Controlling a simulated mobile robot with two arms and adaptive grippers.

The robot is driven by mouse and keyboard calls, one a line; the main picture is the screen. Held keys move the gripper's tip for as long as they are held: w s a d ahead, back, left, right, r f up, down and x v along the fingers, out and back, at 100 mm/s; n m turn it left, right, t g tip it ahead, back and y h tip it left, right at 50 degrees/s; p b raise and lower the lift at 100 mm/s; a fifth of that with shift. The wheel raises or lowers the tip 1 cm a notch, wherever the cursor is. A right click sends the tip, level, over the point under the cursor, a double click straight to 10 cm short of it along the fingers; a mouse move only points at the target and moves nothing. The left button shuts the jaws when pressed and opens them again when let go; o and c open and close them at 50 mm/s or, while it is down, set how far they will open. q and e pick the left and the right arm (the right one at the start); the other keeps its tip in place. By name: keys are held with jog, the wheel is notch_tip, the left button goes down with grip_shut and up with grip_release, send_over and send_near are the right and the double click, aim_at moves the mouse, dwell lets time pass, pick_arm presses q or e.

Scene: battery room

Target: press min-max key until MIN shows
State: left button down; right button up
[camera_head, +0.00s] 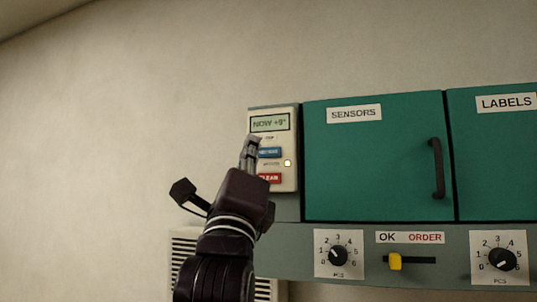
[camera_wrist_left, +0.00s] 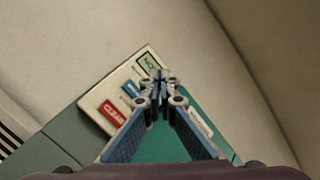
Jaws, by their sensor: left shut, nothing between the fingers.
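The white thermometer unit (camera_head: 287,182) is mounted at the left end of the green cabinet in the head view. Its display (camera_head: 269,123) reads "NOW +9°". Below are a blue key (camera_head: 270,153) and a red CLEAR key (camera_head: 271,178), both partly covered by my left gripper. My left gripper (camera_head: 252,141) is shut and empty, its tips in front of the unit between display and blue key. I cannot tell whether it touches. The left wrist view shows the blue key (camera_wrist_left: 131,90), the red key (camera_wrist_left: 112,111) and the shut fingertips (camera_wrist_left: 159,76). My right gripper is not in view.
A small yellow light (camera_head: 288,163) shows on the unit. The SENSORS door (camera_head: 370,165) and LABELS door (camera_head: 500,155) are closed. Below are dials (camera_head: 338,255) and a yellow slider (camera_head: 395,261). A vent (camera_head: 184,245) is low on the wall. Bare wall lies left.

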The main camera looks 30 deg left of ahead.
aim_at(263, 153)
pick_arm(q)
jog(key=shift+w+a, duration=0.25)
jog(key=shift+w, duration=0.75)
jog(key=shift+w+a, duration=0.25)
jog(key=shift+w, duration=0.7)
jog(key=shift+w+a, duration=0.25)
jog(key=shift+w, duration=0.75)
jog(key=shift+w+p, duration=0.15)
jog(key=shift+p, duration=0.2)
jog(key=shift+w+a, duration=0.1)
jog(key=shift+w, duration=0.15)
jog(key=shift+w, duration=0.35)
jog(key=shift+s, duration=0.1)
jog(key=shift+s+p, duration=0.3)
jog(key=shift+s, duration=0.35)
